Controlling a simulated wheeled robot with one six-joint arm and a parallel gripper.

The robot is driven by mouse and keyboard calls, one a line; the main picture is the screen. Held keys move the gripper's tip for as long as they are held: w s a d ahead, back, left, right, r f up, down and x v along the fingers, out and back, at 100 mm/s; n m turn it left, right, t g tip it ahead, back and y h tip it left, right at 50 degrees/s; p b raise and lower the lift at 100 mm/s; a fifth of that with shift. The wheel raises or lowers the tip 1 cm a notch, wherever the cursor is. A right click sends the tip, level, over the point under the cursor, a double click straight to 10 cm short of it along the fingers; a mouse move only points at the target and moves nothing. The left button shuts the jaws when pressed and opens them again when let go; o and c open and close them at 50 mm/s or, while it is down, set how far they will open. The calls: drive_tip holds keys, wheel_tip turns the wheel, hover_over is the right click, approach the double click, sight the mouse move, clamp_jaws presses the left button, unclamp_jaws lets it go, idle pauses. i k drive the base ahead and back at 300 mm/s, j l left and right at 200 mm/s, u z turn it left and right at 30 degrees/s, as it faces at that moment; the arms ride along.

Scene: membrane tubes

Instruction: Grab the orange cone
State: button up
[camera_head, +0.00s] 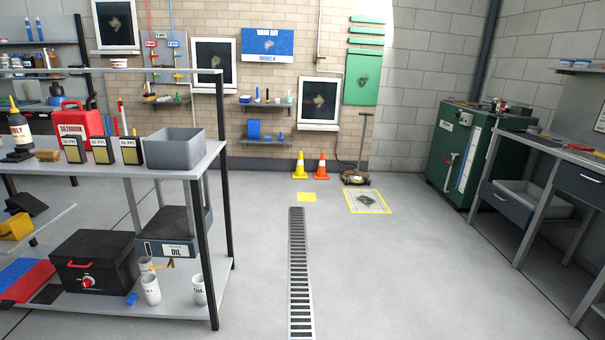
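The orange cone (321,165) stands upright on the floor near the far brick wall, with a pale band around its middle. A yellow cone (300,165) stands close beside it on the left. Both are small and far off in the view. My gripper is not in view.
A metal shelf bench (214,158) with bins and bottles fills the left side. A floor drain grate (300,270) runs toward the cones. A wheeled device with a pole (356,178) stands right of the orange cone. A green cabinet (457,160) and a workbench (563,167) line the right. The middle floor is mostly clear.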

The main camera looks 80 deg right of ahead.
sight(321, 174)
drive_tip(key=z, duration=2.6)
